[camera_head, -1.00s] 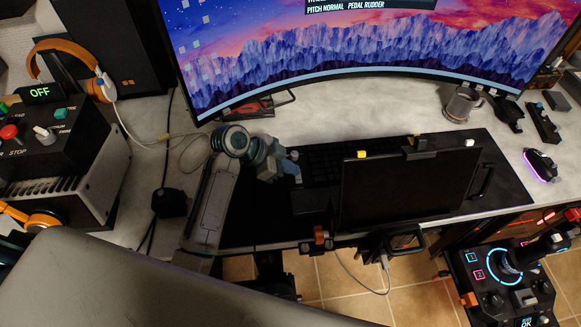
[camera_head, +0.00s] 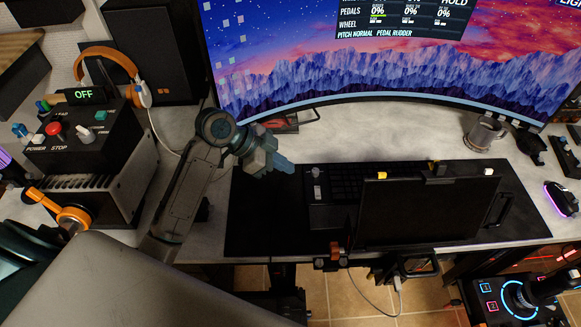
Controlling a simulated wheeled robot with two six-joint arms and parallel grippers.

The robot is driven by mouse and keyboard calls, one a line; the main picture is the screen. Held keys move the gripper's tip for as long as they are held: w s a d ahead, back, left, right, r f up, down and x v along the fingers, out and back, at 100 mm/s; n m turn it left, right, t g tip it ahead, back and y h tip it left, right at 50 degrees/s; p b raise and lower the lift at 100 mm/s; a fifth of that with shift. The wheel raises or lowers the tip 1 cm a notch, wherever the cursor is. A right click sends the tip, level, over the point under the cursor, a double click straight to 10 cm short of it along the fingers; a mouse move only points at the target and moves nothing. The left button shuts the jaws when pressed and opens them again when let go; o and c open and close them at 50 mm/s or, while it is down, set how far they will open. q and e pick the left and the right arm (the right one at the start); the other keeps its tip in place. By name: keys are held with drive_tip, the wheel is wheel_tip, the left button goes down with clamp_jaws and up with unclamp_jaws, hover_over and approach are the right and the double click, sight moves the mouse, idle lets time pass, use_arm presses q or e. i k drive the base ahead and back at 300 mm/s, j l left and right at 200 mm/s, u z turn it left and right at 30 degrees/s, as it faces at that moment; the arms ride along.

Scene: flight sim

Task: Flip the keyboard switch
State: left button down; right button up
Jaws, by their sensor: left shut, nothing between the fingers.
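The dark keyboard (camera_head: 345,184) lies on a black desk mat, partly hidden behind a black panel. A small light-grey lever or switch (camera_head: 317,181) stands up at the keyboard's left end; its exact position is too small to tell. My left gripper (camera_head: 284,167) is shut and empty, with its bluish fingertips above the mat just left of the switch and apart from it. My right gripper is not in view.
The black panel (camera_head: 415,212) stands at the desk's front edge. A curved monitor (camera_head: 380,85) spans the back. A control box (camera_head: 85,145) and orange headphones (camera_head: 105,52) are at the left. A mug (camera_head: 484,135) and a mouse (camera_head: 561,198) are at the right.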

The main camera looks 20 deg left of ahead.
sight(317, 189)
drive_tip(key=k, duration=1.5)
